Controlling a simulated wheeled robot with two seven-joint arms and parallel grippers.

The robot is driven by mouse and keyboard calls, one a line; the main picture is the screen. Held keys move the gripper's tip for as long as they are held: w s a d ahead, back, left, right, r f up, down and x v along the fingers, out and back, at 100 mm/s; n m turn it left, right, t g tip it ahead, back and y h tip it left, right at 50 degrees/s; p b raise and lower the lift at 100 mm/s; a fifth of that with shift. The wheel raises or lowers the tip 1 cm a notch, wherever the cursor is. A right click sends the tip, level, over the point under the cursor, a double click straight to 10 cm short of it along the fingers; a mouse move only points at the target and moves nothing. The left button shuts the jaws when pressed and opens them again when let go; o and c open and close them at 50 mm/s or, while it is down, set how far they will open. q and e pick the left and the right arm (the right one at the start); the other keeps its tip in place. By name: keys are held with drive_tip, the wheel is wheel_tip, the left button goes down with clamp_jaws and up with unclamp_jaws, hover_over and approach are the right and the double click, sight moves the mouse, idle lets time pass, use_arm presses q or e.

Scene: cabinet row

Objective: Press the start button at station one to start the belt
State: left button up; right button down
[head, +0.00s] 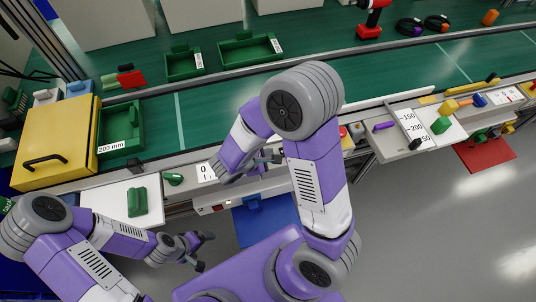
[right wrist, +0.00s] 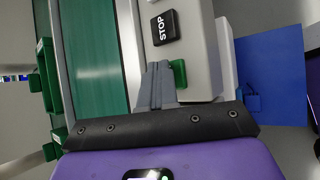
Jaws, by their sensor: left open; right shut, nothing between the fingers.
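A green button (right wrist: 179,73) sits on a light grey control box (right wrist: 202,55) in the right wrist view, below a black STOP label (right wrist: 164,27). My right gripper (right wrist: 158,70) is shut and empty. Its fingertips overlap the left edge of the green button in the picture; I cannot tell whether they touch it. In the head view my right gripper (head: 268,158) is low by the front edge of the belt (head: 240,88), and my arm hides the green button there. My left gripper (head: 204,251) is open and empty, over the floor in front of the bench.
A yellow box (head: 55,150) and a green tray (head: 120,130) stand at the left. A white board with a green block (head: 137,202) juts out near my left arm. A blue panel (head: 265,222) lies below my right gripper. Open grey floor is at the right.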

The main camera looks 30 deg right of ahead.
idle(0.4)
drive_tip(key=shift+r+p, duration=0.55)
drive_tip(key=shift+r, duration=0.25)
drive_tip(key=shift+r+p, duration=1.85)
drive_tip(key=shift+r, duration=0.7)
drive_tip(key=shift+f, duration=0.1)
